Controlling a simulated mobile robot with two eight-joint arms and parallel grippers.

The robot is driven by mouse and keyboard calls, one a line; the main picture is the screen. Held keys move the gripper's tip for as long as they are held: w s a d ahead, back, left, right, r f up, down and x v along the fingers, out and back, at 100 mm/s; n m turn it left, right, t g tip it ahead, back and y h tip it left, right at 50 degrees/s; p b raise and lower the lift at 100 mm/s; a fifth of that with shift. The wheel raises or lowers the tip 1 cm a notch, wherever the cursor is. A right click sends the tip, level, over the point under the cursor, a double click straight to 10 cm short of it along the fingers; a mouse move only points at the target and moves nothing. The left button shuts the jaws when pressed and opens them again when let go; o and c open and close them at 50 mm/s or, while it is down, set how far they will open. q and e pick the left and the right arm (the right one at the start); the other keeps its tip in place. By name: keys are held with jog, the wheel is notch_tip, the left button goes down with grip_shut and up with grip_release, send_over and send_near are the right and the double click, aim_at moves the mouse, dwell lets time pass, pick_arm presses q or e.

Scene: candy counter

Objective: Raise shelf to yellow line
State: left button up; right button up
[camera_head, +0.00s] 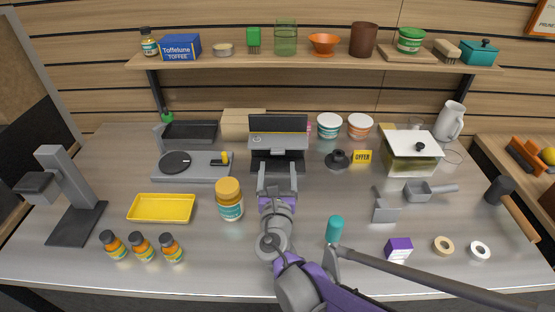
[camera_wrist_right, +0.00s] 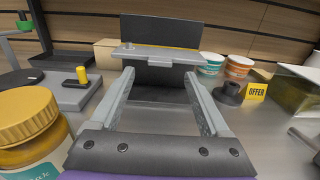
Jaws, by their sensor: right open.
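The small stand has a dark back panel (camera_head: 278,123) and a light grey shelf (camera_head: 284,142) across its front. In the right wrist view the shelf (camera_wrist_right: 160,54) looks level, with a small knob at its left end. A yellow line (camera_wrist_right: 185,47) on the dark panel shows just above the shelf's back edge. My right gripper (camera_head: 277,170) is open, pointing at the stand from the front. In the right wrist view its fingertips (camera_wrist_right: 159,73) are spread below and in front of the shelf, with nothing between them. My left gripper is not in view.
A yellow-lidded jar (camera_head: 229,200) stands left of my right gripper. A turntable-like grey device (camera_head: 195,167) lies left of the stand. A black knobbed weight (camera_head: 337,159) and an OFFER sign (camera_head: 362,157) are to its right. A teal-handled object (camera_head: 334,229) is near my right arm.

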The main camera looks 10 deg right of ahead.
jog(key=s, duration=0.2)
jog(key=s+a, duration=0.1)
jog(key=s, duration=0.2)
jog(key=shift+s, duration=0.25)
